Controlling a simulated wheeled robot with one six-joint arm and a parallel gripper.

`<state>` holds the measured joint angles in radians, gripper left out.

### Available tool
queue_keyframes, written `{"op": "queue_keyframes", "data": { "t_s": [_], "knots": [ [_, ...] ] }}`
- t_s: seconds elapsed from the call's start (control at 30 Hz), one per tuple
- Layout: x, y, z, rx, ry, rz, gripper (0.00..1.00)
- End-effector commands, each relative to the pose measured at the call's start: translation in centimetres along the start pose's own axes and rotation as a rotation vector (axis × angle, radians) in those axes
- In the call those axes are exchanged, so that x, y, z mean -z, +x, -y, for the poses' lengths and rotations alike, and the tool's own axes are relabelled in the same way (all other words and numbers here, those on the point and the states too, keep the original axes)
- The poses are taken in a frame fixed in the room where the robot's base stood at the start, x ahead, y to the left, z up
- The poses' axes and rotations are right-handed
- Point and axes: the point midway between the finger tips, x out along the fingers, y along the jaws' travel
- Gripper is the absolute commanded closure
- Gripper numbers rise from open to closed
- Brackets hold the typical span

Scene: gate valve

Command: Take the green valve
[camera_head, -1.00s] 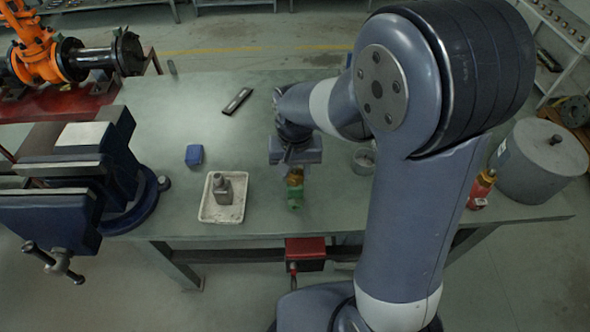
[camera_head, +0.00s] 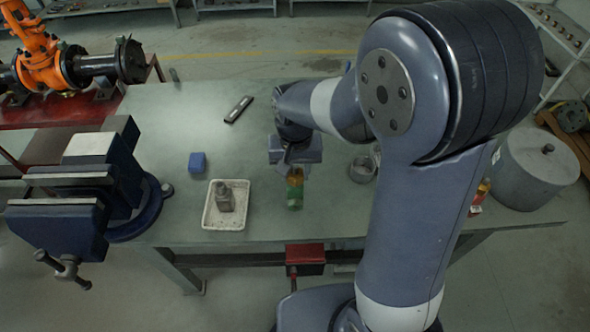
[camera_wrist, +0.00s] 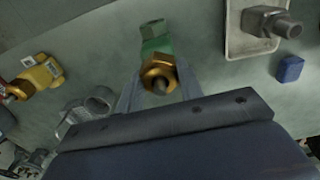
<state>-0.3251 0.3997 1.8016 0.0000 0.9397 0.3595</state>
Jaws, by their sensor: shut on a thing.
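The green valve (camera_head: 295,196) has a green body and a brass-coloured nut end. It is near the front edge of the workbench, below my gripper (camera_head: 294,168) in the head view. In the wrist view the green valve (camera_wrist: 156,42) shows with its brass nut between the two fingers of my gripper (camera_wrist: 160,84). My gripper is shut on the valve at the brass part. I cannot tell whether the valve touches the bench or is slightly raised.
A white tray (camera_head: 209,216) with a grey metal fitting (camera_head: 224,199) lies left of the valve. A metal ring (camera_head: 361,169) and grey cylinder (camera_head: 534,168) stand right.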

Motion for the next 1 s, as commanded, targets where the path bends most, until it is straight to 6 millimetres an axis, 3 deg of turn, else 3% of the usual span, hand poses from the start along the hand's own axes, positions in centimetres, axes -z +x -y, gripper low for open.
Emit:
{"op": "queue_keyframes", "data": {
  "t_s": [0.6, 1.0],
  "knots": [
    [0.0, -2.6, 0.0, 0.0, 0.0, -0.001, 0.92],
    [0.0, -2.7, 0.0, 0.0, 0.0, -0.001, 0.92]
  ]
}}
